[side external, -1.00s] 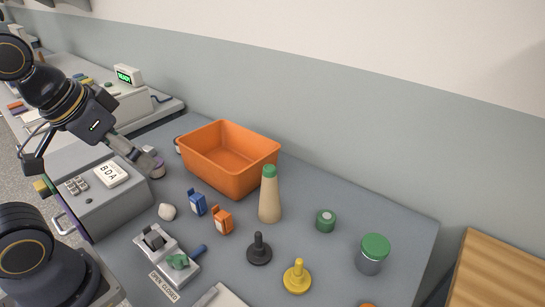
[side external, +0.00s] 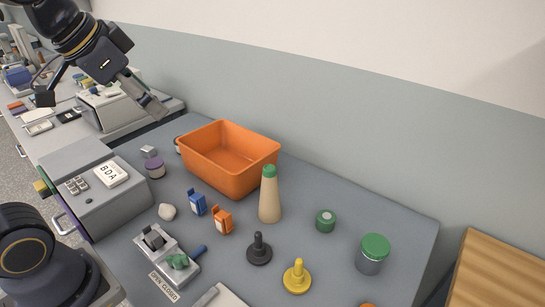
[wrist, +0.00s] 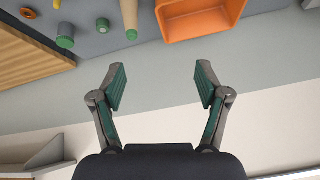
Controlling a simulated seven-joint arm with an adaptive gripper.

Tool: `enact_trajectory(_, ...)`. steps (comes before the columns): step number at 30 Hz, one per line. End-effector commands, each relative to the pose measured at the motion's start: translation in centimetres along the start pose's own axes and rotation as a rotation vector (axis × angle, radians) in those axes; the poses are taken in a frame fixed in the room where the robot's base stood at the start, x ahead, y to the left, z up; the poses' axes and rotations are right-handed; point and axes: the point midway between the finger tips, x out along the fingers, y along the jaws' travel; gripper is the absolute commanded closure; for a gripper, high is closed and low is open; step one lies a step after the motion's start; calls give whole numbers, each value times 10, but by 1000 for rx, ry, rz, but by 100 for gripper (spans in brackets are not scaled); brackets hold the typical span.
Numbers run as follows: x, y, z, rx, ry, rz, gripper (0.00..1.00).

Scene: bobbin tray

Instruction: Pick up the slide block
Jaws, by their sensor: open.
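I cannot tell for certain which thing is the slide block. A small pale grey block (side external: 149,151) lies on the table behind a purple-lidded jar (side external: 155,167), left of the orange bin, and could be it. My gripper (side external: 154,106) is raised above the back left of the table, clear of the block and jar. In the wrist view my gripper (wrist: 160,86) has its two green-padded fingers spread wide with nothing between them. That view faces the wall, and neither the grey block nor the purple-lidded jar shows there.
An orange bin (side external: 230,181) stands at the table's back. A tan green-topped bottle (side external: 269,203), blue (side external: 198,204) and orange (side external: 222,220) clips, black (side external: 259,251) and yellow (side external: 297,279) knobs, and a green-lidded jar (side external: 373,257) stand rightward. A keypad box (side external: 112,200) stands left.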

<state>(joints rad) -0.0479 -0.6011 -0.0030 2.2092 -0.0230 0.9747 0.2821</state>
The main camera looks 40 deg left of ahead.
Motion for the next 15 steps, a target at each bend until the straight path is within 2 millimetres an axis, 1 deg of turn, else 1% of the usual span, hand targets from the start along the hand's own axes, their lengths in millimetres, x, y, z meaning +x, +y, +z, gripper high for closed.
enact_trajectory(1, 1, -17, -22, 6, -15, -13, 25)
enact_trajectory(2, 3, -27, -34, 12, -22, -20, 25)
enact_trajectory(3, 6, -42, -49, 17, -34, -29, 25)
enact_trajectory(5, 14, -68, -70, 17, -57, -43, 25)
enact_trajectory(6, 22, -88, -82, 13, -74, -52, 25)
enact_trajectory(8, 38, -122, -96, 1, -105, -63, 25)
enact_trajectory(9, 51, -148, -101, -13, -126, -69, 25)
enact_trajectory(11, 72, -187, -103, -39, -160, -75, 25)
enact_trajectory(12, 88, -214, -101, -60, -182, -78, 25)
enact_trajectory(14, 112, -255, -89, -99, -217, -80, 25)
enact_trajectory(15, 129, -282, -77, -132, -241, -79, 25)
